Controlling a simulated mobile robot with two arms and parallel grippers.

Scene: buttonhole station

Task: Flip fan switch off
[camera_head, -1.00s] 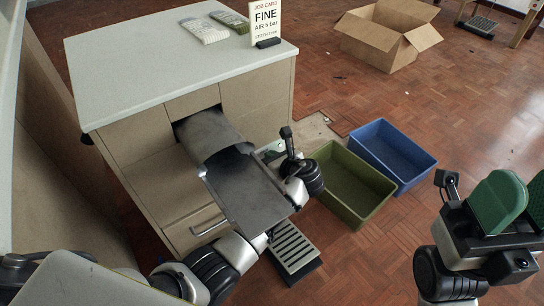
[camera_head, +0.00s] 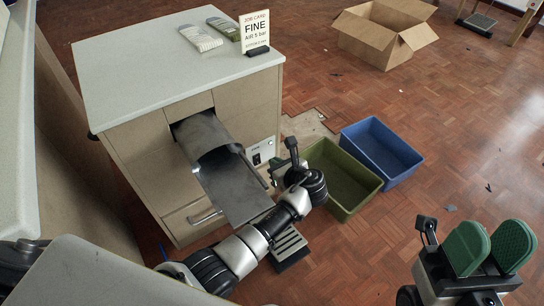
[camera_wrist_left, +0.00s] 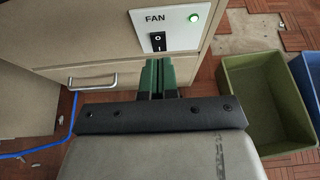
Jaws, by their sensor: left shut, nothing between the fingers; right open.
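The fan switch (camera_wrist_left: 158,41) is a small black rocker on a white panel marked FAN. Beside it a green light (camera_wrist_left: 194,18) is lit. My right gripper (camera_head: 490,247) is open and empty, away over the floor.
A grey metal chute (camera_head: 228,185) juts from the cabinet close to my left arm. A green bin (camera_head: 345,208) and a blue bin (camera_head: 408,180) stand right of it. A drawer handle (camera_wrist_left: 92,84) lies left of the left fingers. A slatted step (camera_head: 290,250) is below.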

